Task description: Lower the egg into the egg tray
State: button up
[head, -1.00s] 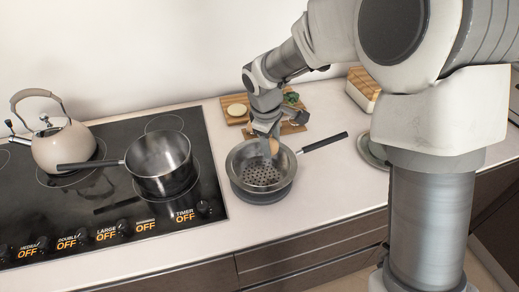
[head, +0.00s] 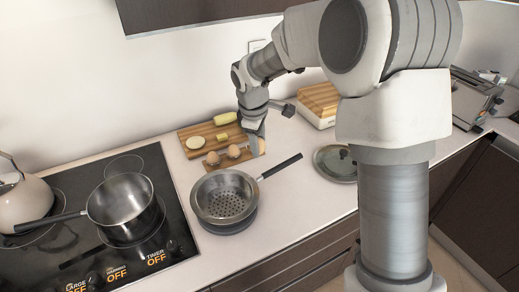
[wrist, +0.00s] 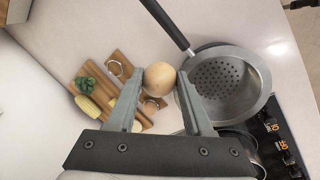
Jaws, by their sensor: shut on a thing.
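My gripper (wrist: 160,88) is shut on a brown egg (wrist: 160,77), which sits between the fingertips in the wrist view. In the head view my gripper (head: 256,140) is at the right end of the small wooden egg tray (head: 222,166), and the held egg is mostly hidden by the fingers. Two other brown eggs, a left one (head: 213,158) and a right one (head: 234,151), rest in the tray. The egg tray (wrist: 122,60) also shows in the wrist view, partly behind the fingers. I cannot tell whether the held egg touches the tray.
A cutting board (head: 190,132) with food lies behind the tray. A steamer pot (head: 225,201) with a long handle stands in front. A saucepan (head: 121,209) is on the stove at left. A lid (head: 336,164) and a wooden-topped box (head: 319,101) are at right.

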jog(key=w+a+f+p, duration=0.1)
jog(key=w+f+p, duration=0.1)
jog(key=w, duration=0.6)
jog(key=w+f+p, duration=0.2)
jog(key=w+f, duration=0.3)
jog(key=w, duration=0.3)
jog(key=shift+w+a, duration=0.35)
jog(key=shift+f, duration=0.1)
jog(key=shift+b+x, duration=0.7)
jog(key=shift+x, duration=0.2)
jog(key=shift+s+f+b, duration=0.1)
jog(key=shift+f+b, duration=0.55)
jog(key=shift+f, duration=0.35)
jog(key=shift+s+f+b, duration=0.15)
jog(key=shift+f+b, duration=0.45)
jog(key=shift+f, duration=0.4)
dwell(0.8)
jog(key=o, duration=0.9)
jog(key=shift+c, duration=0.2)
jog(key=shift+r, duration=0.1)
